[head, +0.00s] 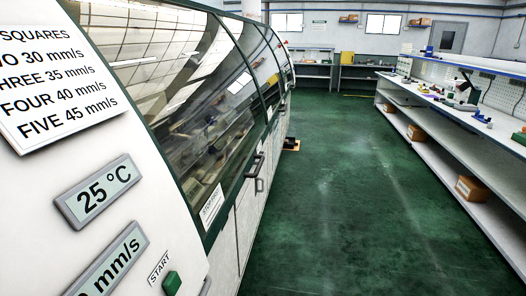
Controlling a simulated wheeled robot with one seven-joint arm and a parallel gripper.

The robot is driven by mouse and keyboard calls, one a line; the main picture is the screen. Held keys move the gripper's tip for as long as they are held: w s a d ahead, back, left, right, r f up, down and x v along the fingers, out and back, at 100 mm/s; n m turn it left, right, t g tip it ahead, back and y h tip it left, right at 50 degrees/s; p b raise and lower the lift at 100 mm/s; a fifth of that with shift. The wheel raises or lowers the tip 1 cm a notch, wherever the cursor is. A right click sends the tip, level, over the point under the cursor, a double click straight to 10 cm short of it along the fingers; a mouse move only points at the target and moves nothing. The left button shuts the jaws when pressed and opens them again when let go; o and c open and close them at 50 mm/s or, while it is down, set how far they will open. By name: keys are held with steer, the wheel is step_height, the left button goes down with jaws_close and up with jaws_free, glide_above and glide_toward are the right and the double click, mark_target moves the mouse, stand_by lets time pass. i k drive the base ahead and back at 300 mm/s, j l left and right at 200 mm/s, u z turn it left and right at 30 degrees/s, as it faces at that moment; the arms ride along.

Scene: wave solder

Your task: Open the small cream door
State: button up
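A long cream machine with green trim fills the left of the head view. Below its dark glass hood (215,100), cream lower panels (248,218) run away from me, seen at a steep angle, with thin seams between them. I cannot tell for sure which panel is the small cream door; none looks clearly open. A dark handle (254,166) sticks out near the hood's lower edge. My gripper is not in view.
The near end has a 25 °C display (98,191), a mm/s display (108,264) and a green START button (172,283). A clear green floor aisle (340,200) runs alongside. Shelved workbenches (450,135) with boxes line the right.

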mark_target(245, 216)
steer(key=i+l, duration=0.15)
steer(key=i, duration=0.35)
steer(key=i+l+u, duration=0.1)
steer(key=i, duration=0.45)
steer(key=i+l, duration=0.3)
steer(key=i, duration=0.2)
steer(key=i+l+u, duration=0.1)
steer(key=i, duration=0.4)
steer(key=i+l, duration=0.35)
steer(key=i, duration=0.15)
steer(key=i+l+u, duration=0.1)
steer(key=i+l, duration=0.15)
steer(key=i, duration=0.3)
